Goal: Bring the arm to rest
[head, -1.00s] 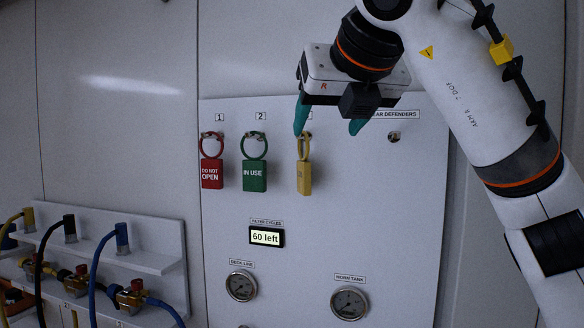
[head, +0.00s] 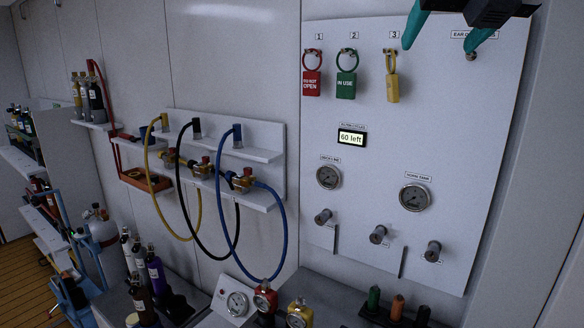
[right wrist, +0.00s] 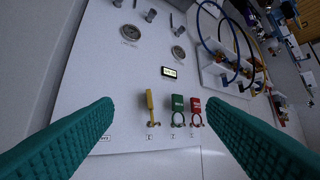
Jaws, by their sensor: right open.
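My right gripper (head: 440,38) is at the top right of the head view, its teal fingers apart and empty. In the right wrist view the two teal fingers (right wrist: 165,130) frame the panel with nothing between them. The white fill panel (head: 450,140) carries a red tag (head: 312,83) under 1, a green tag (head: 347,86) under 2 and a yellow tag (head: 392,88), each hanging from a hook. The gripper is in front of the panel, up and right of the yellow tag. My left gripper is out of view.
Gauges (head: 415,198) and knobs (head: 378,235) sit lower on the panel. A shelf (head: 262,154) with yellow, black and blue hoses is to its left. Bottles (head: 157,275) and a grey cylinder (head: 104,238) stand at the lower left. Regulators (head: 299,314) are at the bottom.

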